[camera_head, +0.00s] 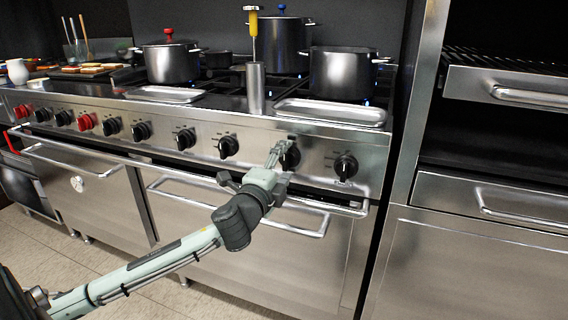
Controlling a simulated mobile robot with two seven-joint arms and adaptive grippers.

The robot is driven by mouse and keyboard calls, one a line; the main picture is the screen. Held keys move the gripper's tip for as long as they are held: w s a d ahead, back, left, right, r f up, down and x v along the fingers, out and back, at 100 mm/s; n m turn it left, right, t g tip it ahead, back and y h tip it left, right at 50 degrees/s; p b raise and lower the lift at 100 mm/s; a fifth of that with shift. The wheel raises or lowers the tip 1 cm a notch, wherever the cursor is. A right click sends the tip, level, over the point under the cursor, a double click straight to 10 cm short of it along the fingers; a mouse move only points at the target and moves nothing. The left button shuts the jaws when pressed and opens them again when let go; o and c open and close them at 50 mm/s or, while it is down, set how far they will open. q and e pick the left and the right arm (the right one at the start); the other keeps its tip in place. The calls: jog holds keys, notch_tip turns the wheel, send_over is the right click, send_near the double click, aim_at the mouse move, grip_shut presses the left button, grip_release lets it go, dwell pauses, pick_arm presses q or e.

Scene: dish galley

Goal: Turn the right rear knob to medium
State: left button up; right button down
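A row of knobs runs along the steel front panel of the range (205,143). My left gripper (281,149) reaches up from below to the second black knob from the right (291,157) and overlaps its left side. I cannot tell whether the fingers touch the knob or how far apart they are. The rightmost black knob (345,167) is clear of the gripper. Another black knob (228,147) is left of the gripper. The labels are too small to read, so I cannot tell which knob is the right rear one. My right gripper is not in view.
Pots stand on the burners, including one at the right (340,75) with small blue flames near it. A steel canister (255,90) with a yellow-handled tool stands at the front edge. An oven door handle (300,226) runs below the knobs. A steel cabinet (480,200) stands right.

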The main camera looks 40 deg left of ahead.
pick_arm(q)
jog(key=c, duration=1)
jog(key=shift+c, duration=0.4)
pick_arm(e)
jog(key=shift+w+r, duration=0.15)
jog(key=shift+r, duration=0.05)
